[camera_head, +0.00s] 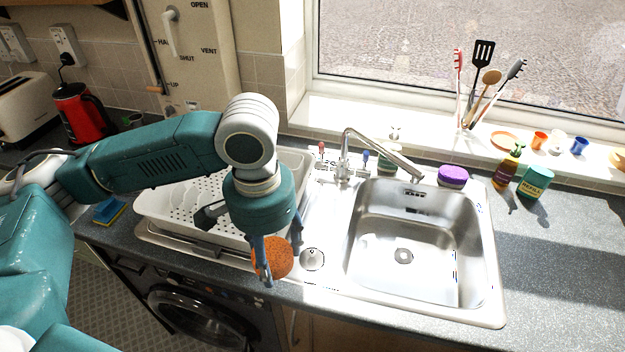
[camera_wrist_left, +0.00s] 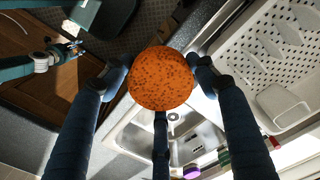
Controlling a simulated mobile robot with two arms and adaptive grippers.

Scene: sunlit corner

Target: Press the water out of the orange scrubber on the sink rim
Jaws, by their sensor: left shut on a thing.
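The orange scrubber (camera_head: 273,258) is a round, speckled disc. My left gripper (camera_head: 270,272) is shut on it and holds it near the sink's front left edge in the head view. In the left wrist view the orange scrubber (camera_wrist_left: 162,78) sits between the fingers, with the sink behind it. The steel sink (camera_head: 362,290) has an empty bowl with a drain. Its rim runs below and to the right of the gripper. I cannot tell whether the scrubber touches the rim. My right gripper is not seen in the head view.
A white drying rack (camera_head: 160,212) stands left of the bowl. The tap (camera_head: 375,150) reaches over the back of the bowl. The right counter is clear.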

